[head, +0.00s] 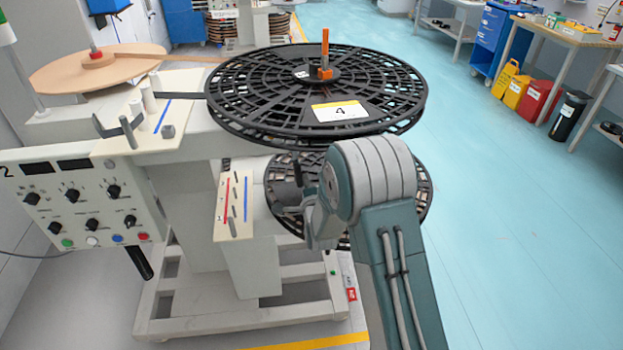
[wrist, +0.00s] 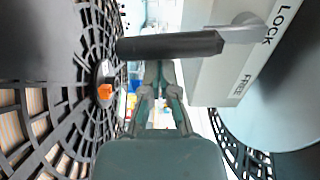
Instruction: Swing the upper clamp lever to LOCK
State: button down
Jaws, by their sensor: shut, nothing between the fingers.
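The clamp lever has a dark handle (wrist: 170,45) that lies across the upper middle of the wrist view. It runs left from a grey pivot (wrist: 240,30) on a pale housing (wrist: 215,75). The housing carries the words LOCK (wrist: 278,22) by the pivot and FREE (wrist: 240,88) lower down. My gripper (wrist: 159,68) is shut and empty, its fingertips overlapping the handle's lower edge in the picture. I cannot tell if they touch it. In the head view my gripper is by the lower reel, partly hidden by my arm.
The upper black reel (head: 340,112) with a yellow-white label 4 overhangs the gripper area. A lower black reel (head: 425,200) is under it. An orange piece (head: 325,55) stands on the upper hub. A control panel (head: 75,205) is at left.

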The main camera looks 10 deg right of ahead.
jog(key=shift+a+f, duration=0.1)
jog(key=shift+a, duration=0.3)
dwell(0.5)
